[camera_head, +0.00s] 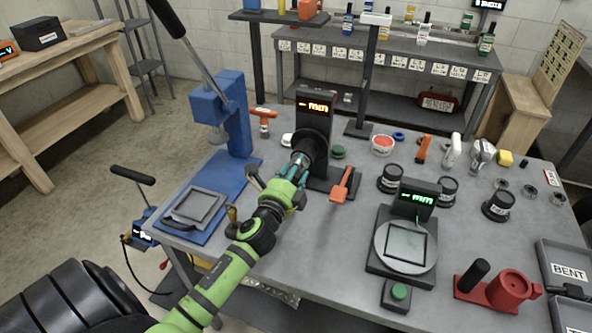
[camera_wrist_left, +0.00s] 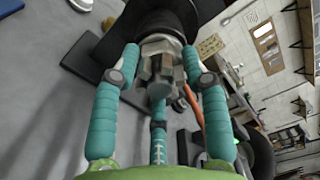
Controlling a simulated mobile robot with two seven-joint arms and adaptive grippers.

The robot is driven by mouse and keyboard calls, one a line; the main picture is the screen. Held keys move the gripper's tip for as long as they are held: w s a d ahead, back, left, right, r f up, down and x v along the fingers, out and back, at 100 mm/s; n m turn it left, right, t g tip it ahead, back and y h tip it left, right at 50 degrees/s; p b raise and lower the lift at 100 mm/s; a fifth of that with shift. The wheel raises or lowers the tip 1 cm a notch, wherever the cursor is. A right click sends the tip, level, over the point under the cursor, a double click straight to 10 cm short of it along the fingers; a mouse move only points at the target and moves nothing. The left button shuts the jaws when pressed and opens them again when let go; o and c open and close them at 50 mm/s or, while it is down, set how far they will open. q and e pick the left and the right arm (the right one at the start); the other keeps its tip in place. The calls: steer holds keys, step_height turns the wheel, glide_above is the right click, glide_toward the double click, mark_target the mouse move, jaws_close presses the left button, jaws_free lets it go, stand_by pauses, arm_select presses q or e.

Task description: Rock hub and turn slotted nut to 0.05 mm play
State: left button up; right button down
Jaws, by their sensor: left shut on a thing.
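The black hub (camera_head: 313,144) sits on a dark upright stand with an orange "-- mm" display (camera_head: 317,105). In the left wrist view the hub's dark round body (camera_wrist_left: 165,14) fills the top, with the grey metal slotted nut (camera_wrist_left: 158,62) at its centre. My left gripper (camera_head: 296,167) reaches the front of the hub. In the wrist view its teal fingers (camera_wrist_left: 160,78) close around the nut from both sides, with a third finger below. The fingers hide part of the nut, so its slots are hard to make out. My right gripper is in neither view.
A blue press (camera_head: 223,112) stands left of the hub. An orange-handled tool (camera_head: 342,187) lies just right of the stand. A gauge with a green display (camera_head: 417,198) and a red fixture (camera_head: 497,288) stand further right. The bench front by my left arm is mostly clear.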

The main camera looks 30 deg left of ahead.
arm_select(q)
steer(key=shift+a+r, duration=0.3)
steer(key=shift+r, duration=0.15)
steer(key=o, duration=1.2)
steer(key=shift+c, duration=0.2)
steer(key=shift+a+f, duration=0.1)
steer(key=shift+f, duration=0.1)
steer(key=shift+s+d+f, duration=0.15)
steer(key=shift+s+d, duration=0.1)
steer(key=shift+s, duration=0.2)
steer(key=v, duration=1.1)
steer(key=shift+s, duration=0.1)
